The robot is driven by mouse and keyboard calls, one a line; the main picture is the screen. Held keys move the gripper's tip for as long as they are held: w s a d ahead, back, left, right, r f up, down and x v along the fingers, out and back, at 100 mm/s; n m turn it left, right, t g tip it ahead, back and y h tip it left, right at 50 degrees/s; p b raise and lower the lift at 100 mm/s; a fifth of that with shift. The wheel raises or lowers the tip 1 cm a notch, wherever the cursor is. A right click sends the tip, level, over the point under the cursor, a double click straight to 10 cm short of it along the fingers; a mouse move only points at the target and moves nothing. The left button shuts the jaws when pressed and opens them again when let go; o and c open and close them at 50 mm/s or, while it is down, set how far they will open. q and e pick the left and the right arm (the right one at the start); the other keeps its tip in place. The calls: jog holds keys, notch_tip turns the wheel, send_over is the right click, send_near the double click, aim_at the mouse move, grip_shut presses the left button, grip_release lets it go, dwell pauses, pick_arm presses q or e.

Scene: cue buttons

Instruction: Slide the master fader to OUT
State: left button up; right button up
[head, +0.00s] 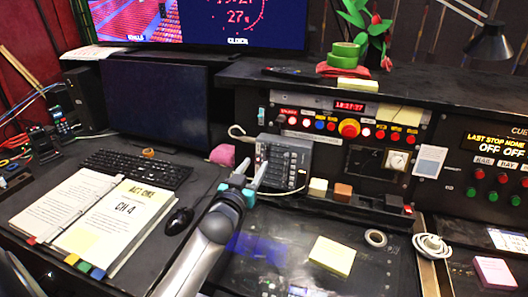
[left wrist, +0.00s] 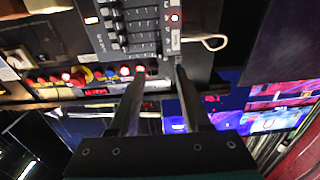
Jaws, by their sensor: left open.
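The grey fader console (head: 290,158) stands against the panel in the middle of the head view. It also shows at the top of the left wrist view (left wrist: 138,22), with several dark fader knobs in rows. My right gripper is not in view.
A pink object (head: 222,155) sits left of the console. Lit buttons and a red knob (head: 349,128) are above. An open binder (head: 100,215), keyboard and mouse lie left.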

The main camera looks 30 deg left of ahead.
aim_at(266, 148)
pick_arm(q)
jog(key=b+x, duration=0.1)
jog(key=x, duration=0.7)
jog(key=shift+w, duration=0.2)
grip_shut()
dwell(1.3)
